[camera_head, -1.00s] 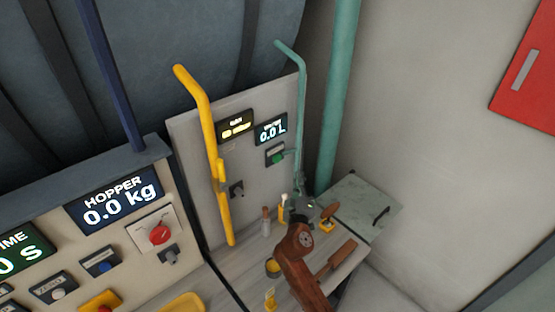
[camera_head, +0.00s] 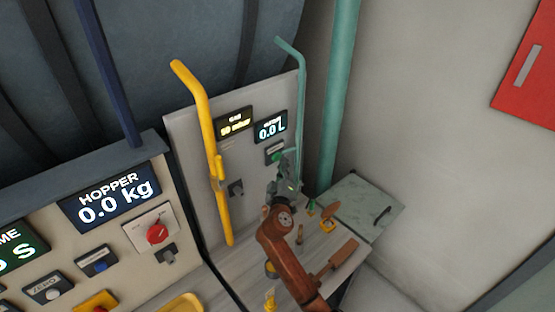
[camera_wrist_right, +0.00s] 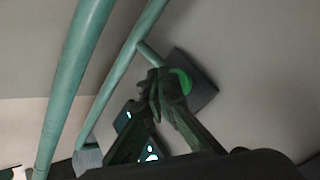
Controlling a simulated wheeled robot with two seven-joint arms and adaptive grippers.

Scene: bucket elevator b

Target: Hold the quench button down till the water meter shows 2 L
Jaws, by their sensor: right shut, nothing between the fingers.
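The green quench button (camera_head: 275,157) sits on a dark plate on the grey panel, under the water meter (camera_head: 271,129), which reads 0.0 L. My right gripper (camera_head: 285,160) is raised at the button, and its arm comes up from below. In the right wrist view the green button (camera_wrist_right: 183,80) shows as a lit curve on its dark square plate, partly hidden behind the shut fingertips (camera_wrist_right: 160,84). The fingers hold nothing. I cannot tell whether they touch the button. My left gripper is not in view.
A teal pipe (camera_head: 299,110) runs close right of the button, with a thicker one (camera_head: 335,100) beyond. A yellow pipe (camera_head: 207,130) stands left. Below, small tools and a brown-handled item (camera_head: 337,259) lie on the bench. The hopper display (camera_head: 109,197) reads 0.0 kg.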

